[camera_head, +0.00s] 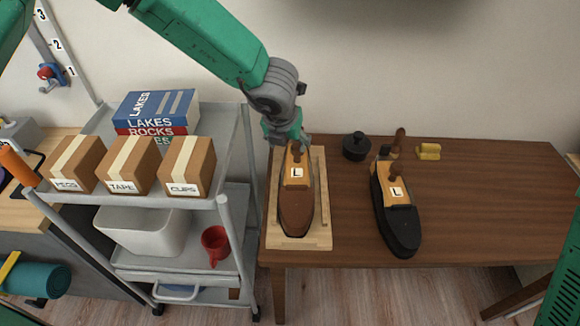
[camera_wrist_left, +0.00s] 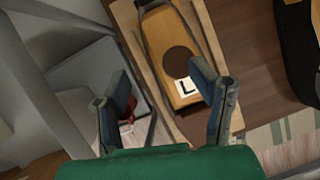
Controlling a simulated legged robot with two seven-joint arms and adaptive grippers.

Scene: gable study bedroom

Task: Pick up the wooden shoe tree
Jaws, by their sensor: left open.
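A wooden shoe tree (camera_head: 296,170) with a white "L" label and a brown knob sits in a brown shoe (camera_head: 296,212). The shoe lies on a pale wooden tray (camera_head: 321,233) on the table's left end. A second wooden shoe tree (camera_head: 398,187), also labelled "L", sits in a black shoe (camera_head: 402,234) to the right. My left gripper (camera_head: 288,138) is open above the back end of the left tree. In the left wrist view, that tree (camera_wrist_left: 164,28) shows beyond the spread fingers (camera_wrist_left: 163,85), with nothing between them. My right gripper is not visible.
A grey shelf cart (camera_head: 228,150) with several cardboard boxes (camera_head: 132,165) and books (camera_head: 155,112) stands close left of the table (camera_head: 480,195). A black lidded pot (camera_head: 356,147) and a yellow item (camera_head: 429,151) stand at the back. The table's right side is clear.

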